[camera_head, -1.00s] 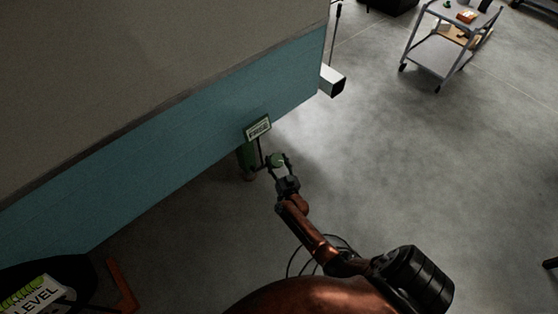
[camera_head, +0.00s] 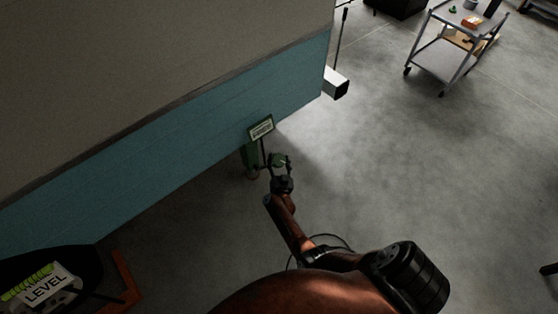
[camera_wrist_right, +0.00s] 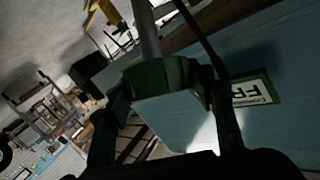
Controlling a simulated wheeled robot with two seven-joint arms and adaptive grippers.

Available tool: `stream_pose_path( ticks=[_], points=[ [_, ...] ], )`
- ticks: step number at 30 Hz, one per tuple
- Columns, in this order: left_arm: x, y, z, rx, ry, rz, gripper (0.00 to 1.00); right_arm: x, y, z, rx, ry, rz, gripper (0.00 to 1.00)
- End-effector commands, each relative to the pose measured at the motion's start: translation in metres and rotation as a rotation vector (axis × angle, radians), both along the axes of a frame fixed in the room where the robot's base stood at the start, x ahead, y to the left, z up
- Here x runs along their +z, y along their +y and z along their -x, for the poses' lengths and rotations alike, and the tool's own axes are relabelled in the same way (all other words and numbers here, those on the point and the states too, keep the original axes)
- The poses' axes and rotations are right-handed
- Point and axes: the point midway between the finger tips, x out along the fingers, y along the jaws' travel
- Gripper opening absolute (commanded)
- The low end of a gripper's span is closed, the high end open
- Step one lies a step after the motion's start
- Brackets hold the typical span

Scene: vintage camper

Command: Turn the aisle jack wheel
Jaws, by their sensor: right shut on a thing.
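The aisle jack is a green upright post (camera_head: 251,157) beside the teal camper wall, with a small green-framed sign (camera_head: 261,128) above it. Its green wheel (camera_head: 281,159) sticks out to the right of the post. My right gripper (camera_head: 279,165) is at the wheel, fingers on either side of it. In the right wrist view the dark fingers (camera_wrist_right: 168,118) are shut on a dark green rounded part (camera_wrist_right: 155,75), with a grey shaft (camera_wrist_right: 147,30) beyond. The sign (camera_wrist_right: 253,93) shows there with "FR" letters. The gripper hides part of the wheel. My left gripper is not in view.
The camper's teal lower wall (camera_head: 170,140) runs close along the left. A dark object with a "LEVEL" label (camera_head: 47,288) and an orange bracket (camera_head: 127,280) lie at lower left. A grey cart (camera_head: 446,55) stands at upper right. The floor to the right is open.

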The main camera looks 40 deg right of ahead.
Motion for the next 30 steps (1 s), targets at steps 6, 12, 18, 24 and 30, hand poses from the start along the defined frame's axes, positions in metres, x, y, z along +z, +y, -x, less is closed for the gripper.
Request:
stream_pose_path(
  ticks=[6,12,18,24,30],
  points=[
    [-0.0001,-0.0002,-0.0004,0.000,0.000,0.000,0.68,-0.0011,0.0013,0.0002,0.002,0.002,-0.002,0.53],
    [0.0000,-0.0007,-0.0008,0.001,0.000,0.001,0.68,-0.0006,0.0006,0.0001,0.001,0.000,-0.001,0.66],
    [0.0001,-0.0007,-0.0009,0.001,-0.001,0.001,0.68,-0.0001,0.0001,-0.0001,0.001,0.000,0.000,0.68],
    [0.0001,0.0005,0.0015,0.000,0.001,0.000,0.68,0.0000,-0.0002,0.0000,0.001,0.000,0.000,0.68],
    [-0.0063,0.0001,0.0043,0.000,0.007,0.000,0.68,-0.0031,-0.0023,0.0018,0.041,0.001,0.027,0.68]
  ],
)
